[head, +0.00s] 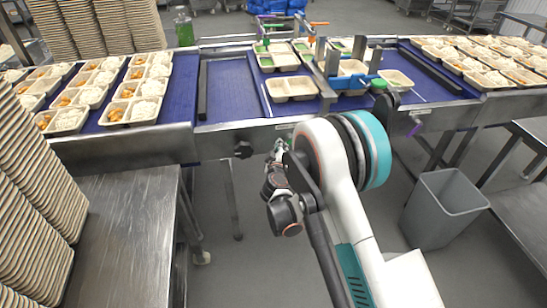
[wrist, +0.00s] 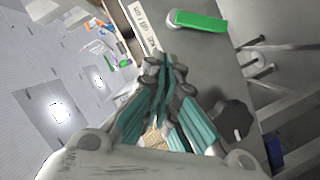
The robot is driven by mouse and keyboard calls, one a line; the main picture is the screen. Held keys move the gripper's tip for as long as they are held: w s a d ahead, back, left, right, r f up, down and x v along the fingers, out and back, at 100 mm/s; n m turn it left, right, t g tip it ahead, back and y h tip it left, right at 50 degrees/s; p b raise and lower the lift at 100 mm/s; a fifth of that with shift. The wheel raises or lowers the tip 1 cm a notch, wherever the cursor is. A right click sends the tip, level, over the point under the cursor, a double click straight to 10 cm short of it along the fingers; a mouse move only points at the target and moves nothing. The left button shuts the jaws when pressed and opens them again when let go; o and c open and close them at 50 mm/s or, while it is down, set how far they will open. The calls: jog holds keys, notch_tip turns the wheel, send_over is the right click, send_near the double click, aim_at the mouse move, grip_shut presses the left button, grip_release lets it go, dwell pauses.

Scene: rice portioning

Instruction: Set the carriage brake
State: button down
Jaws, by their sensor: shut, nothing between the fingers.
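My gripper (wrist: 166,72) is shut and empty, its teal fingers together in the wrist view. A green lever handle (wrist: 200,21) sits on the grey metal face just beyond the fingertips, with a gap between them. A white printed label (wrist: 145,24) is beside it; its text is too small to read surely. In the head view my gripper (head: 279,153) is low at the front side of the conveyor, partly hidden by my own arm. The carriage (head: 327,62) spans the belt, with blue parts and a green knob (head: 378,85).
A black knob (head: 243,150) is on the conveyor's front side, left of my gripper; it also shows in the wrist view (wrist: 235,121). Filled trays line the belt at both ends. A grey bin (head: 445,212) stands on the floor at right. A steel table (head: 120,235) is at left.

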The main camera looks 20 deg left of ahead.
jog(key=s+a+f+n+y, duration=0.1)
jog(key=s+a+f, duration=0.3)
jog(key=f, duration=0.1)
jog(key=shift+a+n+y+b, duration=0.15)
jog(key=shift+n+y+b, duration=0.15)
jog(key=shift+n, duration=0.1)
jog(key=b+x, duration=0.3)
jog(key=x, duration=0.6)
jog(key=shift+w+a+f, duration=0.1)
jog(key=shift+w+f, duration=0.05)
jog(key=shift+w, duration=0.2)
jog(key=shift+w+d+f+b, duration=0.8)
jog(key=shift+d+b, duration=0.1)
jog(key=shift+d, duration=0.15)
jog(key=shift+w+d+f, duration=0.15)
jog(key=shift+d+f, duration=0.05)
jog(key=shift+d, duration=0.1)
jog(key=shift+d+f+n, duration=0.15)
jog(key=shift+f+n, duration=0.05)
jog(key=shift+n, duration=0.2)
